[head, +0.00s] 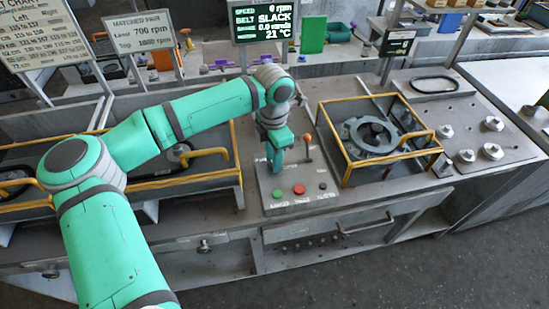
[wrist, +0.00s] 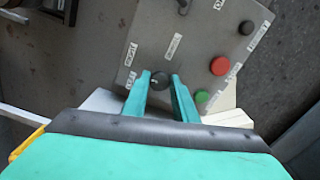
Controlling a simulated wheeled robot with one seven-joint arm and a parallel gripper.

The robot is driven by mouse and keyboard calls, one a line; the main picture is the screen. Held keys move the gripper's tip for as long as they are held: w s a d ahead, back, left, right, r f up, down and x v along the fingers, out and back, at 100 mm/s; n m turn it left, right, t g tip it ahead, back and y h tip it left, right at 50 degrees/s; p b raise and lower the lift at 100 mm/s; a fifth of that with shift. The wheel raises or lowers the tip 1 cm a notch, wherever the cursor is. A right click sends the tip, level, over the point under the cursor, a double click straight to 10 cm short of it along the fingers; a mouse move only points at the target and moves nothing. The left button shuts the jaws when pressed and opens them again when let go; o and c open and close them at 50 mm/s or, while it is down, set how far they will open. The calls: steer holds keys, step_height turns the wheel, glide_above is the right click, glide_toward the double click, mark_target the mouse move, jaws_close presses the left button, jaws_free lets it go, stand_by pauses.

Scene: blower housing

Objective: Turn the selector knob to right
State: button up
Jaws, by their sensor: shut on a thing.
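The selector knob (wrist: 159,80) is a small black round knob with a pale mark, on a grey control panel (wrist: 190,50). In the wrist view it sits between the two teal fingers of my gripper (wrist: 160,79), which is shut on it. In the head view my gripper (head: 278,165) points down at the back left of the panel (head: 318,188) and hides the knob. Labels stand around the knob, but I cannot read them surely.
The panel also carries a green button (head: 277,194), a red button (head: 299,189), a black button (head: 322,185) and an orange-tipped lever (head: 308,142). A yellow-framed housing (head: 350,165) stands to the right. A display (head: 264,21) reads "SLACK" at the back.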

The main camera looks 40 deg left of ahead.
steer(key=shift+m, duration=1.6)
steer(key=o, duration=1)
steer(key=shift+o, duration=0.2)
step_height(320, 180, up, 11)
